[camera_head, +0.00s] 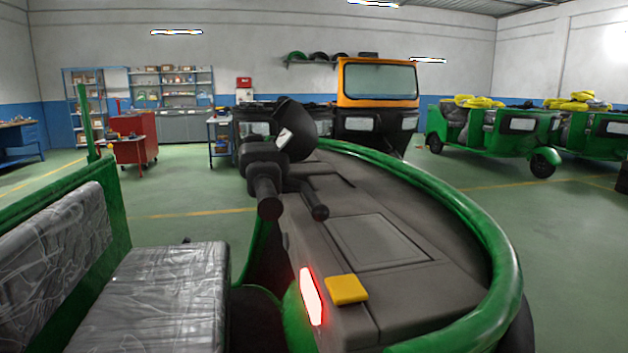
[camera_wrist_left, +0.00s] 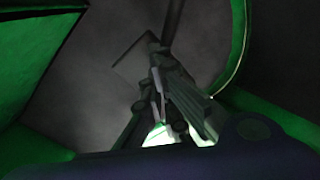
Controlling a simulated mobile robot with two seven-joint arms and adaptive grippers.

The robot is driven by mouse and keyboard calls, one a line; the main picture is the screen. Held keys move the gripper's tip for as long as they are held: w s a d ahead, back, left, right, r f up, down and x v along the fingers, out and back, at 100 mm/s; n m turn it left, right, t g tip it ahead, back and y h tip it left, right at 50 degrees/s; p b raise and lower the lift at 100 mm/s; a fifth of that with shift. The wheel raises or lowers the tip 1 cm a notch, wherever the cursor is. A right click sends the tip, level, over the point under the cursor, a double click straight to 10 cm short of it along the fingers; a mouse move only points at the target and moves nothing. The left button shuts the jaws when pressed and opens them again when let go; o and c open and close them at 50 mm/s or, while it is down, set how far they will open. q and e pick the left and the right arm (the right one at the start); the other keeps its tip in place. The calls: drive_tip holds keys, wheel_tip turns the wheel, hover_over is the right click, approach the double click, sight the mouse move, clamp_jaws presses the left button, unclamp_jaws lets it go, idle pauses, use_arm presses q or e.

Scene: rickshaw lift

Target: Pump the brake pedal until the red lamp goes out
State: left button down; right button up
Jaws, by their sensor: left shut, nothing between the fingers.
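The red lamp (camera_head: 312,296) is a tall strip on the rickshaw's front panel in the head view. It is lit, with a bright white middle and a red glow at its rim. My left gripper (camera_wrist_left: 160,82) shows in the left wrist view, dark and shut, with nothing visible in it. It is inside a dim footwell with green side walls. Neither gripper shows in the head view.
A yellow block (camera_head: 346,290) sits on the grey dashboard (camera_head: 375,240) beside the lamp. The black handlebar (camera_head: 268,195) stands above the footwell. A plastic-wrapped seat (camera_head: 160,295) is at left. Green panels (camera_wrist_left: 35,60) closely flank my left gripper. Other rickshaws (camera_head: 495,135) stand far back.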

use_arm(q)
drive_tip(key=shift+f, duration=0.35)
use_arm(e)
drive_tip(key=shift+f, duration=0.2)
use_arm(q)
drive_tip(key=shift+f+b, duration=0.35)
drive_tip(key=shift+b, duration=0.1)
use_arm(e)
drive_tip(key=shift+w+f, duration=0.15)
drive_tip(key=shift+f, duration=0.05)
use_arm(q)
drive_tip(key=shift+r, duration=0.15)
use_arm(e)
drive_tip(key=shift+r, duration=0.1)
use_arm(q)
drive_tip(key=shift+r+p, duration=2.8)
drive_tip(key=shift+r, duration=1.15)
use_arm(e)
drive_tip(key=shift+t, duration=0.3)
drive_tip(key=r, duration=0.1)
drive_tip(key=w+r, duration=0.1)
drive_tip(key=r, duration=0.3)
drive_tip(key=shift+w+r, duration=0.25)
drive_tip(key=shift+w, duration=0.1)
use_arm(q)
drive_tip(key=shift+f, duration=0.1)
